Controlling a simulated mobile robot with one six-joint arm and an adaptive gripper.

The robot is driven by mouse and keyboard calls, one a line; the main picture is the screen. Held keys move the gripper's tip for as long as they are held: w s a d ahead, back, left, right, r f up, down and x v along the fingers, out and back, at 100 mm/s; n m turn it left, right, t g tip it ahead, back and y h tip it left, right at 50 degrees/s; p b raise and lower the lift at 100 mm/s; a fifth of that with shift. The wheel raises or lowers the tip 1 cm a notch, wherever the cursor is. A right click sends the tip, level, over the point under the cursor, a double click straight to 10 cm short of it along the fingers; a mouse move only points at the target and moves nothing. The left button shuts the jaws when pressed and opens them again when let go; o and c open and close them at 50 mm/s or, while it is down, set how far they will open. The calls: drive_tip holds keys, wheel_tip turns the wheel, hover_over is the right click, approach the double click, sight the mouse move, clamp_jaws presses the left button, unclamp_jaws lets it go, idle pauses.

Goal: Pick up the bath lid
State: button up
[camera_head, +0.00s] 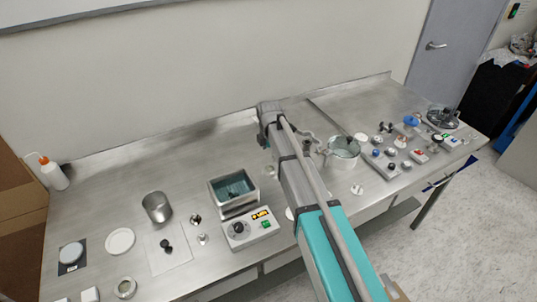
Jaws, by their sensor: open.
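The bath lid, as far as I can tell, is a flat, pale square plate with a black knob (167,248) in the middle. It lies flat on the steel bench at the left front. The open water bath (234,188), a rectangular steel tank with bluish water, stands to its right. Its control box (247,229) has a lit orange display and sits at its front. My arm reaches over the bench to the right of the bath. I cannot make out my gripper. A grey curved metal part beside my arm is too small to identify. Nothing touches the lid.
A steel beaker (156,207) stands just behind the lid. A white disc (120,241) lies to its left, and small knobs stand to its right. A squeeze bottle (53,173) is at the far left. Several small items crowd the right end. The back left of the bench is clear.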

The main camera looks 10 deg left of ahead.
drive_tip(key=shift+r+p, duration=1.95)
drive_tip(key=shift+r, duration=0.35)
drive_tip(key=s+d+m, duration=1)
drive_tip(key=d+m, duration=0.2)
drive_tip(key=d, duration=0.1)
drive_tip(key=s+d+m, duration=1)
drive_tip(key=d+m, duration=0.2)
drive_tip(key=d, duration=0.1)
drive_tip(key=shift+s+d+m, duration=0.25)
drive_tip(key=shift+s+m, duration=0.15)
drive_tip(key=c, duration=0.3)
